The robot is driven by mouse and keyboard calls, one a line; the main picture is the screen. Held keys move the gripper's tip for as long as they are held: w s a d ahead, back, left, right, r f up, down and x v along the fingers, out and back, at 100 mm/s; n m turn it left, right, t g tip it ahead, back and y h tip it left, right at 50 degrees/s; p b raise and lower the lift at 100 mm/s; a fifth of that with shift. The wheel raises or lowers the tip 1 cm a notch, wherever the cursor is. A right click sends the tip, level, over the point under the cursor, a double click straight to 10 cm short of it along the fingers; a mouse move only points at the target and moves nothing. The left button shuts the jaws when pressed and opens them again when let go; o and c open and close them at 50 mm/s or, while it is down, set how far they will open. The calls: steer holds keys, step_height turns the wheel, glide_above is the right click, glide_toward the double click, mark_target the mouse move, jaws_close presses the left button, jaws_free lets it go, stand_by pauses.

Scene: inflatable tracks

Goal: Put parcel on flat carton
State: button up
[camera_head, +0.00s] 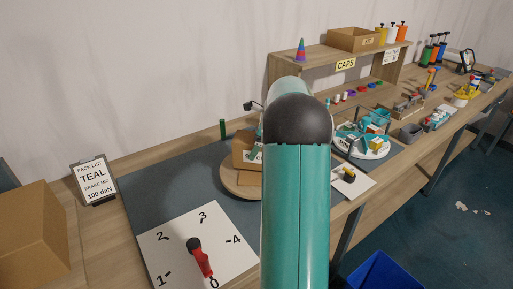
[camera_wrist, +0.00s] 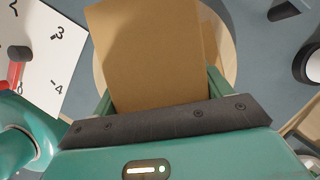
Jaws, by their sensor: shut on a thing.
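A plain brown cardboard parcel (camera_wrist: 150,50) fills the space between the two teal fingers of my gripper (camera_wrist: 160,92) in the wrist view. My gripper is shut on it, above or on a round wooden disc. In the head view my arm hides the gripper. A brown carton (camera_head: 241,150) with a partly hidden label shows just left of my arm, on the round wooden disc (camera_head: 238,182). I cannot tell whether this is the held parcel or the flat carton.
A white number board with a red-handled pointer (camera_head: 203,260) lies on the dark mat, left of the disc. A pack-list sign (camera_head: 94,180) and a large brown box (camera_head: 34,236) stand further left. A caps shelf (camera_head: 343,62) and a round white tray (camera_head: 362,147) are right.

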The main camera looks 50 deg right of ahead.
steer(key=shift+f, duration=0.4)
steer(key=shift+f, duration=0.1)
steer(key=o, duration=1.5)
steer(key=shift+c, duration=0.2)
